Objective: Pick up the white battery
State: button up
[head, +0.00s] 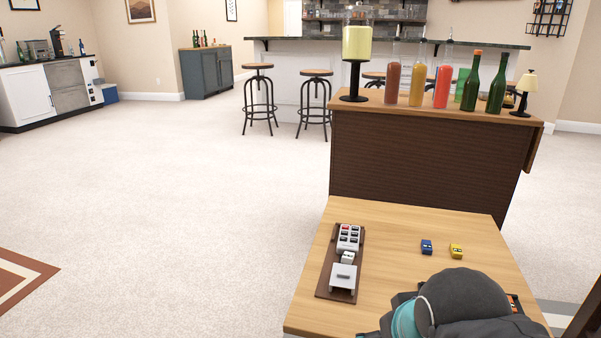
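A small white block (348,257) lies on a brown board (323,288) on the left of the wooden table; it looks like the white battery, but it is too small to be sure. A white unit with dark and red squares (348,237) is just behind it, and a larger white box (343,277) is just in front. A small blue block (427,247) and a small yellow block (456,251) lie apart to the right. My dark grey and teal arm covers the table's front right. My gripper's fingers cannot be seen.
The wooden table (395,217) has bare room between the board and the coloured blocks. A black and orange thing (513,303) is partly hidden behind my arm. Carpet at left is clear.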

aim_at(347, 258)
jog(key=z, duration=3.95)
jog(key=k, duration=2.55)
jog(key=u, duration=1.55)
